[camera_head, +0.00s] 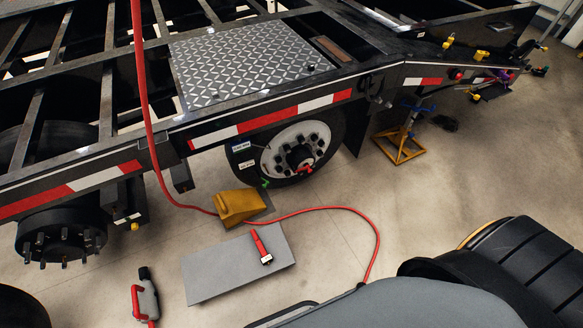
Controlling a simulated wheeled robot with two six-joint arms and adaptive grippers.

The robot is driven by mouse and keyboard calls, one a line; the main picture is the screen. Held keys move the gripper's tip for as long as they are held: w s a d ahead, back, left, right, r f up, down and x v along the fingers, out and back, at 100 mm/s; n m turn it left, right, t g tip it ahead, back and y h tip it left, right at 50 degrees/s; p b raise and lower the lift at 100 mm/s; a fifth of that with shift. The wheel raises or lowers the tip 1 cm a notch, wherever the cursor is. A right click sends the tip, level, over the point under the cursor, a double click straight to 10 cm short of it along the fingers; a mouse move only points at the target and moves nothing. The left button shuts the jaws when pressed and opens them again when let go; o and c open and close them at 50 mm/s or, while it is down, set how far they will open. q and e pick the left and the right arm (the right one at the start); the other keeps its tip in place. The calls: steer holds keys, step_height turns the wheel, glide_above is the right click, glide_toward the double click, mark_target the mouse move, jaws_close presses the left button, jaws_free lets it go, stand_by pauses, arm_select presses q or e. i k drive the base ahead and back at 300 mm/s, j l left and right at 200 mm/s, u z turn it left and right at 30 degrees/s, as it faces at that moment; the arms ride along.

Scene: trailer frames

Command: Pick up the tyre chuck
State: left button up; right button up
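A yellow wedge-shaped block (238,205), which looks like the tyre chock, sits on the floor in front of the trailer wheel (295,150). The wheel has a grey rim with a dark hub and studs. A red hose (330,208) runs down from the top, passes by the yellow block and curves away to the right. Whether the hose touches the block is hard to tell. Neither of my grippers shows in the head view.
A grey flat plate (215,275) lies on the floor, with a red-handled tool (260,245) on it. A grey and red tool (146,298) lies at the lower left. The trailer frame (270,120) crosses above. A yellow stand (400,150) is right of the wheel.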

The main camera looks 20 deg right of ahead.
mark_target(266, 257)
steer(key=z, duration=0.35)
steer(key=k+j, duration=0.2)
steer(key=k, duration=0.2)
steer(key=k+j, duration=0.15)
steer(key=k, duration=0.3)
